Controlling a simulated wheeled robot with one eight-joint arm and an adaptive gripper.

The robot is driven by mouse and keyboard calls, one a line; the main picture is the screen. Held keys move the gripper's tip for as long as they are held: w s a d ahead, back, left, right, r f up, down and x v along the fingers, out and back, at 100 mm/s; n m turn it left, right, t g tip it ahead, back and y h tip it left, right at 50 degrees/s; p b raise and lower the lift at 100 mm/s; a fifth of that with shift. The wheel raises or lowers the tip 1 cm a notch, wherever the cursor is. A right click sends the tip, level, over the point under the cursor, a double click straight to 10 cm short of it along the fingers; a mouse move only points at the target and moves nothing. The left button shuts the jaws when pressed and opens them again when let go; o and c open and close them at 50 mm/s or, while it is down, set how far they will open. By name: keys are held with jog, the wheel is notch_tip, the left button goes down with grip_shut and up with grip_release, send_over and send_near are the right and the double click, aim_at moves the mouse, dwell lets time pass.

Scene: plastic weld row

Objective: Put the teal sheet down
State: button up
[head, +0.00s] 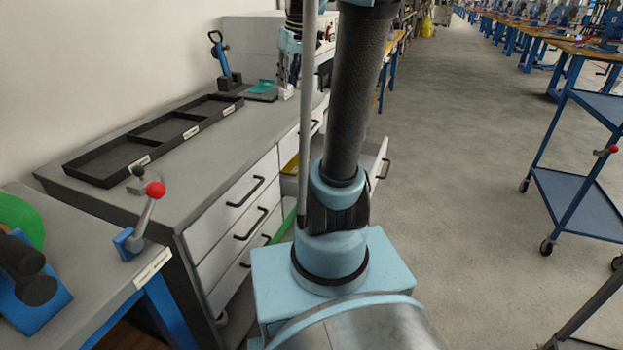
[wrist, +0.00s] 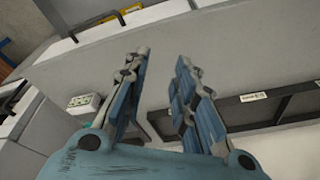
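The teal sheet (head: 263,87) lies at the far end of the grey bench, on or against a dark base beside a blue-handled clamp (head: 222,60).
A black divided tray (head: 150,140) with labels lies along the grey bench (head: 205,150). An open drawer (head: 372,165) juts from the bench front. A red-knobbed lever (head: 155,190) stands at the near left. A blue cart (head: 580,200) stands right; the floor between is clear.

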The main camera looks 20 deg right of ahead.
jog(key=s+f+m, duration=0.2)
jog(key=s+f, duration=0.8)
jog(key=s, duration=0.3)
jog(key=s+f+m+h, duration=0.1)
jog(key=s+f+m, duration=0.1)
jog(key=s+f, duration=0.9)
jog(key=s, duration=0.3)
jog(key=shift+d+f+h, duration=0.15)
jog(key=shift+d+h, duration=0.15)
jog(key=shift+d, duration=0.1)
jog(key=shift+s, duration=0.1)
